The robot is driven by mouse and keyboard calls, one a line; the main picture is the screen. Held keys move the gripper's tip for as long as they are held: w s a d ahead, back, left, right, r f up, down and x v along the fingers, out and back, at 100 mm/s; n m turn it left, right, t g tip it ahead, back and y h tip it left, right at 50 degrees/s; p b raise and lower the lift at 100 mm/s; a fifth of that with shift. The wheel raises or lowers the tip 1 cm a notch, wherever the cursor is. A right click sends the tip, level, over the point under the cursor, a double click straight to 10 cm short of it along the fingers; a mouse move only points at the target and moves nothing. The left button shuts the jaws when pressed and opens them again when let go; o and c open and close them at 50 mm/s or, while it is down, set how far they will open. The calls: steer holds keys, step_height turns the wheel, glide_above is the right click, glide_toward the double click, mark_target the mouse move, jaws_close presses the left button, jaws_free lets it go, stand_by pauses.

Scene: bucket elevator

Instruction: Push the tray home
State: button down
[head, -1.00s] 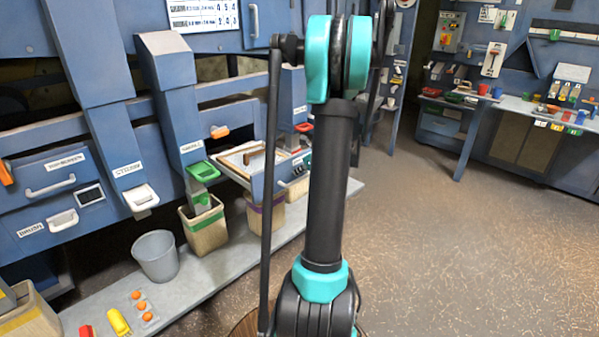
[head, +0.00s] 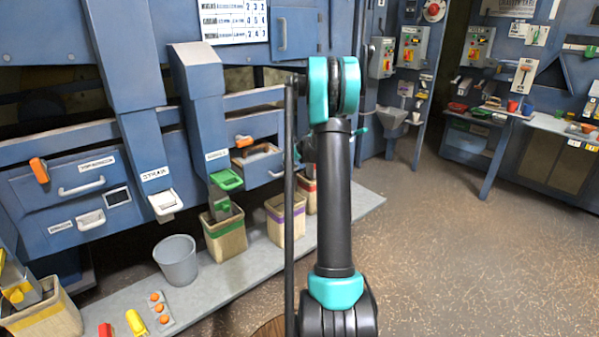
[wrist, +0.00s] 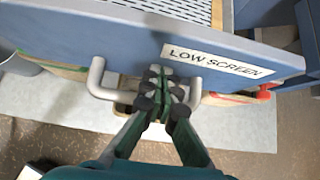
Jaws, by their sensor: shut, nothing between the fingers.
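The tray is a blue-fronted drawer labelled "LOW SCREEN" in the wrist view (wrist: 235,58), with a grey bar handle (wrist: 97,80) and a perforated screen behind its front. In the head view the tray (head: 262,172) sits in the blue machine, with part of its light wooden inside showing above the front panel. My gripper (wrist: 167,85) is shut and empty, its fingertips at the tray front between the two ends of the handle. I cannot tell whether they touch the panel. In the head view my arm hides the gripper.
Below stand bins with green (head: 225,238) and purple (head: 286,220) bands and a grey bucket (head: 177,262) on a pale ledge. An upper drawer (head: 80,185) with an orange catch is at left. Open floor (head: 440,250) lies to the right.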

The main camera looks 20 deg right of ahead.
steer(key=w+a, duration=0.2)
steer(key=w, duration=0.3)
steer(key=w+a, duration=0.2)
steer(key=w, duration=0.4)
steer(key=w+a, duration=0.2)
steer(key=w, duration=0.4)
steer(key=shift+w+a, duration=0.15)
steer(key=shift+w, duration=0.05)
steer(key=shift+w+a+r, duration=0.1)
steer(key=shift+w+a, duration=0.1)
steer(key=shift+w, duration=0.25)
